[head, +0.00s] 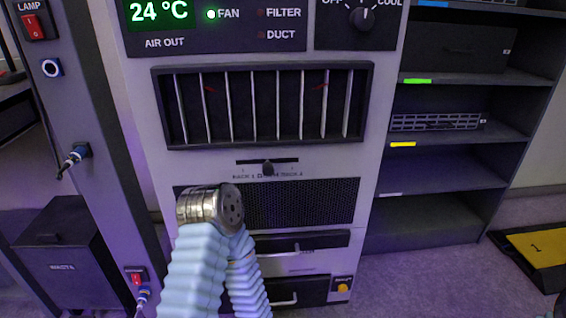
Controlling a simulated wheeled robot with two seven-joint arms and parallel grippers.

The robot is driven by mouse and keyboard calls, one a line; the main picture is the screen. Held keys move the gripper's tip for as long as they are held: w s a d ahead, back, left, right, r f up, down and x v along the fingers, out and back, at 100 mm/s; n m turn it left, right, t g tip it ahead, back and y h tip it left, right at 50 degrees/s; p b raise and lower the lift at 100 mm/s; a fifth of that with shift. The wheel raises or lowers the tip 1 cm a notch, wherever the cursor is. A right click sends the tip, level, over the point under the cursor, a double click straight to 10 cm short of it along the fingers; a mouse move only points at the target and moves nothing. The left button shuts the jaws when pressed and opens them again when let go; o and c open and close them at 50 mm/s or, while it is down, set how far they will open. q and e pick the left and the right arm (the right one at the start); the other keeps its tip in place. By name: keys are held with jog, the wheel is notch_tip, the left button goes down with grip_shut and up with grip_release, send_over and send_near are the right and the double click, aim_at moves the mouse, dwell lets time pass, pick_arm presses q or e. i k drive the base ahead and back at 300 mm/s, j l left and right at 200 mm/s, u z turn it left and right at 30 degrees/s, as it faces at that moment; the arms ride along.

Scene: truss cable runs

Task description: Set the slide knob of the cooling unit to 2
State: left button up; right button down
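The cooling unit (145,100) is a tall pale cabinet in the middle of the head view. Its slide knob (267,169) is a small dark block on a short horizontal slot below the air vent. The knob sits near the middle of the slot. The small markings under the slot are too blurred to read surely. A pale blue ribbed sleeve with a metal end, which looks like part of my own arm, rises from the bottom edge and covers part of the lower grille. It is below and left of the knob, apart from it in the picture. Neither gripper shows.
A rotary knob (362,17) and a green display reading 24 °C (160,11) are above the vent (265,105). Drawers with handles (283,299) lie below the grille (300,203). A dark post (85,115) with switches stands left, shelves (440,155) right.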

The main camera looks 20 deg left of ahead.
aim_at(268, 168)
jog(key=u, duration=0.85)
